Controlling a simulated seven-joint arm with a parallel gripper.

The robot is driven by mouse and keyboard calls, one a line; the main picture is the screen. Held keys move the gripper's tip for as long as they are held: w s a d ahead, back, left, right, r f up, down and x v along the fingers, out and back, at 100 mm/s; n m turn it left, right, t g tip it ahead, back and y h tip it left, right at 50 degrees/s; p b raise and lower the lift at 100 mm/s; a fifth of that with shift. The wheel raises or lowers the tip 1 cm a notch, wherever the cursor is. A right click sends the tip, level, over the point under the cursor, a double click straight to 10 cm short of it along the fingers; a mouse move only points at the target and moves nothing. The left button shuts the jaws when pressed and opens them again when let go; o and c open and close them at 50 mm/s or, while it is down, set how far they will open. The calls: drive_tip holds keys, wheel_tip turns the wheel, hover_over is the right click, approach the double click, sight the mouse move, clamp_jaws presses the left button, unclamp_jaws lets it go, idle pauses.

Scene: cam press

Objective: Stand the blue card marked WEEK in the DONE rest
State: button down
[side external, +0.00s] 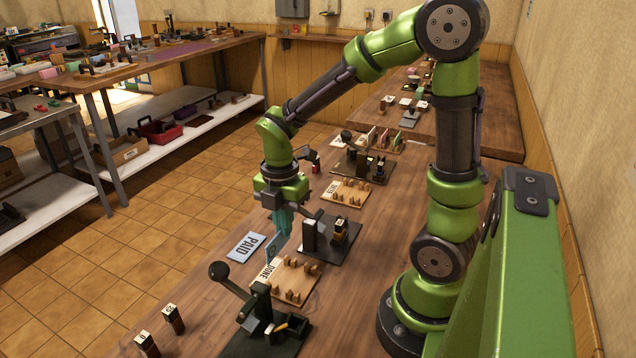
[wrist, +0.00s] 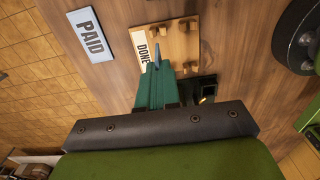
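My gripper (side external: 283,222) points down with its teal fingers, and a blue card (side external: 275,248) is held between their tips. In the wrist view the fingers (wrist: 157,72) are closed together on the card (wrist: 157,50), which shows nearly edge-on. Its marking cannot be read. The DONE rest (side external: 293,280) is a light wooden board with several brown pegs and a white DONE label. The card is upright at the rest's far left edge, by the label; I cannot tell whether it touches the board. In the wrist view the rest (wrist: 178,45) is just ahead of the fingertips.
A pale blue PAID plate (side external: 247,246) lies flat left of the rest. A dark lever press (side external: 262,325) stands in front, and another dark-based device (side external: 335,240) stands behind. Another pegged board (side external: 347,192) lies farther back. Two small stamps (side external: 174,318) stand at the front left.

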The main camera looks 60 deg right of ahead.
sight(285, 243)
drive_tip(key=shift+f, duration=0.25)
drive_tip(key=shift+f, duration=3.5)
drive_tip(key=shift+f, duration=0.2)
drive_tip(key=c, duration=0.7)
unclamp_jaws()
drive_tip(key=shift+r, duration=3.5)
